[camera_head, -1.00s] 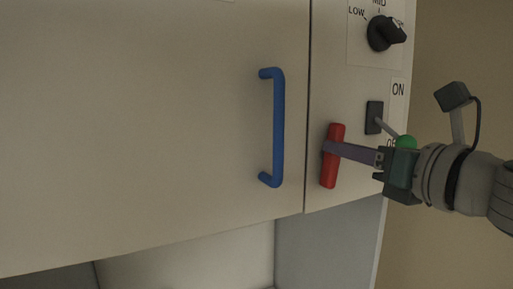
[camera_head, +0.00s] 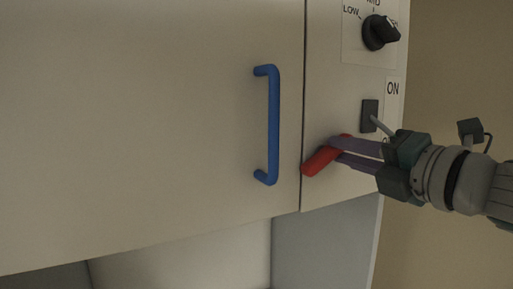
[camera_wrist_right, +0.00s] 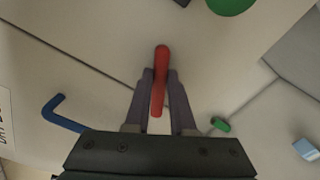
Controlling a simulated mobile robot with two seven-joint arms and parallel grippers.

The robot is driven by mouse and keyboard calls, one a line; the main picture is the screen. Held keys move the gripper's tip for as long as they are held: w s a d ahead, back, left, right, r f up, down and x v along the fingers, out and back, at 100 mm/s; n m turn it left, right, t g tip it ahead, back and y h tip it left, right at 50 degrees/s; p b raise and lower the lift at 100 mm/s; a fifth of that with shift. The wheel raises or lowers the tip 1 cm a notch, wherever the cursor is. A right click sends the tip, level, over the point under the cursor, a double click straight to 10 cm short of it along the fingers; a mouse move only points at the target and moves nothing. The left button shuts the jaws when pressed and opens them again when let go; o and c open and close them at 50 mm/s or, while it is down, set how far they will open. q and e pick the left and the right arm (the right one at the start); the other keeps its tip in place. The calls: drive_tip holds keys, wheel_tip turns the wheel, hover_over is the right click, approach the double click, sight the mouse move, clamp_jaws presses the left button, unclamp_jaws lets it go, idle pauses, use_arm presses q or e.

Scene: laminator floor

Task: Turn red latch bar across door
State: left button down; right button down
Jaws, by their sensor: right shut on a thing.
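The red latch bar (camera_head: 321,160) is on the panel right of the door seam in the head view. It is tilted, its lower left end close to the seam. My right gripper (camera_head: 345,150) comes in from the right with its two fingers on the bar. In the right wrist view the red bar (camera_wrist_right: 159,85) lies between the fingers of my right gripper (camera_wrist_right: 160,90), which is shut on it. The door (camera_head: 150,120) is flat beside the panel, with a blue handle (camera_head: 274,125). My left gripper is not in view.
A lever switch (camera_head: 370,115) marked ON sits just above my right gripper. A black knob (camera_head: 380,32) is higher on the panel. Below the door is an open recess (camera_head: 190,255). A small green thing (camera_wrist_right: 221,124) shows in the wrist view.

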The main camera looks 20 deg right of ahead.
drive_tip(key=m, duration=0.3)
drive_tip(key=shift+d+f+m, duration=0.1)
drive_tip(key=shift+f+m, duration=0.1)
drive_tip(key=shift+m, duration=0.2)
drive_tip(key=shift+f+m, duration=0.1)
drive_tip(key=shift+m, duration=0.7)
drive_tip(key=c, duration=0.8)
unclamp_jaws()
drive_tip(key=shift+o, duration=0.2)
drive_tip(key=shift+f, duration=0.1)
drive_tip(key=s+b, duration=0.4)
drive_tip(key=s, duration=0.6)
drive_tip(key=shift+d, duration=0.4)
